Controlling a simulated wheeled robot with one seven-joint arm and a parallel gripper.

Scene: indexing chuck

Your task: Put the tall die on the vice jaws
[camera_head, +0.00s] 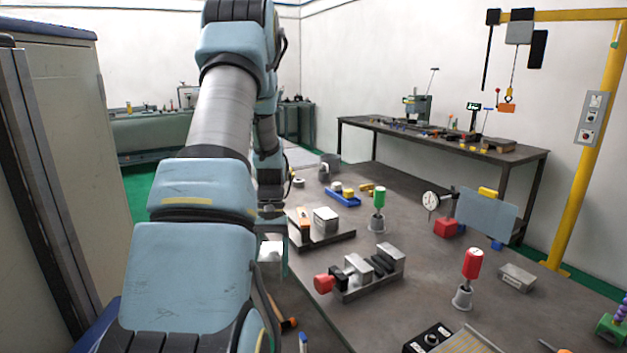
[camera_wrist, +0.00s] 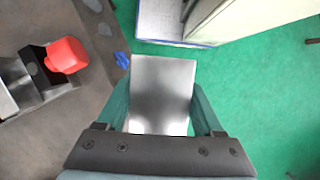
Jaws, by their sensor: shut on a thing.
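A plain silver metal block, which looks like the tall die (camera_wrist: 162,88), is between the two fingers of my gripper (camera_wrist: 160,112) in the wrist view. The fingers are shut on its sides. In the head view the block (camera_head: 271,248) shows as a pale face at my gripper (camera_head: 272,262), left of the vice and near the bench's left edge; my arm hides part of this area. The vice (camera_head: 366,271) has dark jaws and a red knob (camera_head: 323,284). In the wrist view the vice (camera_wrist: 20,85) and its knob (camera_wrist: 66,55) lie left of the block, apart from it.
A second fixture with a metal block (camera_head: 325,219) stands behind the vice. A green-handled tool (camera_head: 378,205), a red-handled tool (camera_head: 470,270) and a dial gauge (camera_head: 432,203) stand on the bench (camera_head: 410,260). Green floor (camera_wrist: 255,80) lies beneath and right of the held block.

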